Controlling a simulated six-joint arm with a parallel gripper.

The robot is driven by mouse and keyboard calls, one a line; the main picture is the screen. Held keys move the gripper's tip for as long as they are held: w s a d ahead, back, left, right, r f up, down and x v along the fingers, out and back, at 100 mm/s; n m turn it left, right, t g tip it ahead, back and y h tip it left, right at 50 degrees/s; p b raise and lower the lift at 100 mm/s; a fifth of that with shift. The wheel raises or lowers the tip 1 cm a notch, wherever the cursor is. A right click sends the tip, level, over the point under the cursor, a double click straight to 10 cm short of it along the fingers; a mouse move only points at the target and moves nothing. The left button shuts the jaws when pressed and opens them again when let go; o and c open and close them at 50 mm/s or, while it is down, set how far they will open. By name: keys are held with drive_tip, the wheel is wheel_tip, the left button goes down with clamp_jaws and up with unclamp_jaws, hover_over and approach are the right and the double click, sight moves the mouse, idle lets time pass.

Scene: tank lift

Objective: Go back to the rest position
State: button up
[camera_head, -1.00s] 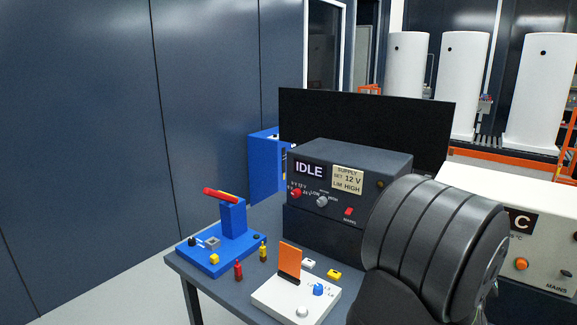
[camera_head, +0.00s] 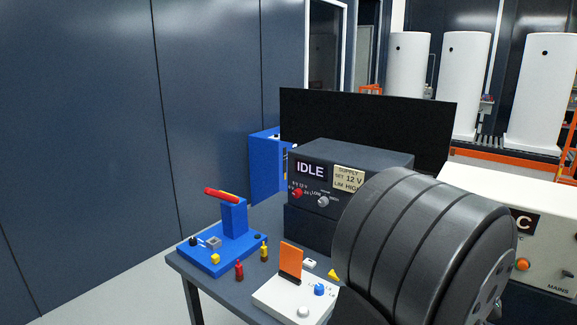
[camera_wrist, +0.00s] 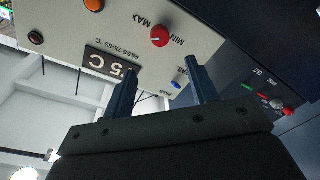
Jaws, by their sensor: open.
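My gripper (camera_wrist: 157,82) shows in the wrist view with its two dark fingers apart and nothing between them. Beyond the fingers is the front of a cream box (camera_wrist: 130,30) with a red MIN–MAX knob (camera_wrist: 160,36) and a dark "75 C" display (camera_wrist: 112,65). In the head view my arm's large dark ribbed link fills the lower right and hides part of the bench. The fingers do not show there.
The bench holds a dark supply unit (camera_head: 345,160) reading IDLE, a blue lever stand (camera_head: 234,220), a white block with an orange plate (camera_head: 290,262), and small red and yellow pieces. The cream box (camera_head: 500,205) stands at right. White tanks (camera_head: 465,80) stand behind.

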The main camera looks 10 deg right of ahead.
drive_tip(key=s+a+m, duration=0.7)
drive_tip(key=s+a, duration=0.1)
drive_tip(key=shift+a+g+h, duration=0.3)
drive_tip(key=shift+a+h, duration=0.1)
idle(0.6)
drive_tip(key=w+a+f+g+y, duration=0.2)
drive_tip(key=a+g+y, duration=0.2)
drive_tip(key=a, duration=0.8)
drive_tip(key=s+a+f+g+y, duration=0.2)
drive_tip(key=s+a+y, duration=0.1)
drive_tip(key=a, duration=0.6)
drive_tip(key=s+a+f+n+g+y, duration=0.1)
drive_tip(key=s+a, duration=0.4)
drive_tip(key=a, duration=0.5)
drive_tip(key=shift+s+a+f+n+g+y, duration=0.25)
drive_tip(key=shift+f+g+y, duration=0.25)
drive_tip(key=shift+f+y, duration=0.6)
drive_tip(key=shift+r, duration=0.15)
